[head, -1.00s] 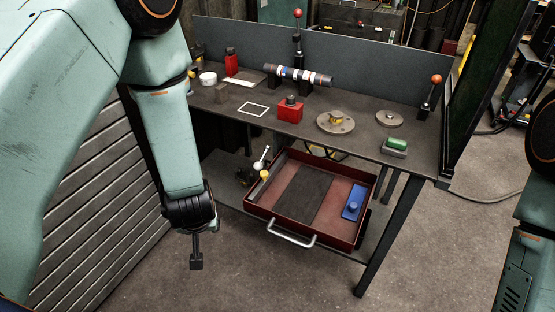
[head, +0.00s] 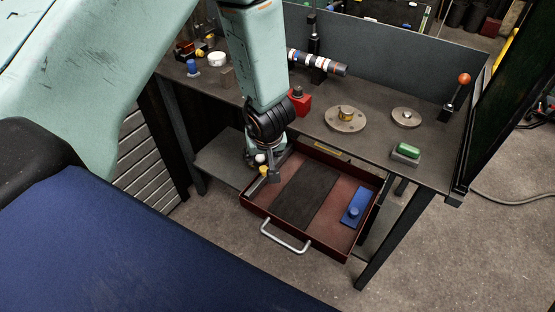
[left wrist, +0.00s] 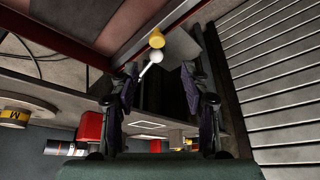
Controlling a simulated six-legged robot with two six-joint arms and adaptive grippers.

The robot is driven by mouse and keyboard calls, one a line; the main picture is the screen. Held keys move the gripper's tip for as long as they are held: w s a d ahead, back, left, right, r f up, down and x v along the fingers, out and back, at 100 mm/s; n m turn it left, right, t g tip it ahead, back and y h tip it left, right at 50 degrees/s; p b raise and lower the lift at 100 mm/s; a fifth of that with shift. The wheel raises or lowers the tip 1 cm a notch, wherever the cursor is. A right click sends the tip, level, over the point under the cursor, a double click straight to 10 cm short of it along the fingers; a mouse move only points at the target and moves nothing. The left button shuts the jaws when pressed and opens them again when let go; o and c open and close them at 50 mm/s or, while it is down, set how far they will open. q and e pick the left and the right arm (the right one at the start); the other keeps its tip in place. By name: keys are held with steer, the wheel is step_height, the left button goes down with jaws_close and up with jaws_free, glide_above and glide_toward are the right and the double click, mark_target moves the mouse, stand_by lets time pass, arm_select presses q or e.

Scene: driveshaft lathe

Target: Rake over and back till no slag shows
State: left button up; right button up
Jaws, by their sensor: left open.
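No rake or slag can be made out for certain. My left gripper (head: 264,180) is over the back left corner of the red drawer (head: 357,250). In the left wrist view its two fingers (left wrist: 160,74) are apart. A yellow cylinder (head: 264,171) and a white ball (head: 260,158) show beside the gripper. In the left wrist view the yellow cylinder (left wrist: 157,39) and the white ball (left wrist: 155,56) on a pale rod appear beyond the fingers. A dark rectangular patch (head: 305,195) covers the drawer's middle. My right gripper is not in view.
A blue block with a knob (head: 353,210) lies in the drawer's right side. The drawer's silver handle (head: 285,238) faces front. The workbench (head: 380,140) above carries round flanges (head: 345,118), a green-topped block (head: 406,152) and an orange-knobbed lever (head: 460,85). Floor in front is clear.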

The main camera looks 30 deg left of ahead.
mark_target(264, 169)
arm_select(q)
steer(key=shift+h, duration=0.3)
steer(key=b+x, duration=0.2)
steer(key=x, duration=0.5)
steer(key=shift+d+f, duration=0.1)
steer(key=shift+f, duration=0.5)
steer(key=shift+s+d+r, duration=0.2)
steer(key=shift+s+r, duration=0.05)
steer(key=shift+w+a+f, duration=0.2)
steer(key=shift+w+f, duration=0.1)
steer(key=c, duration=0.3)
steer(key=shift+s+d+r, duration=0.15)
steer(key=shift+s+r, duration=0.05)
steer(key=c, duration=0.5)
steer(key=shift+w, duration=0.1)
jaws_close()
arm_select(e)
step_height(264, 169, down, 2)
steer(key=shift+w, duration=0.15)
arm_select(q)
steer(key=shift+f, duration=0.1)
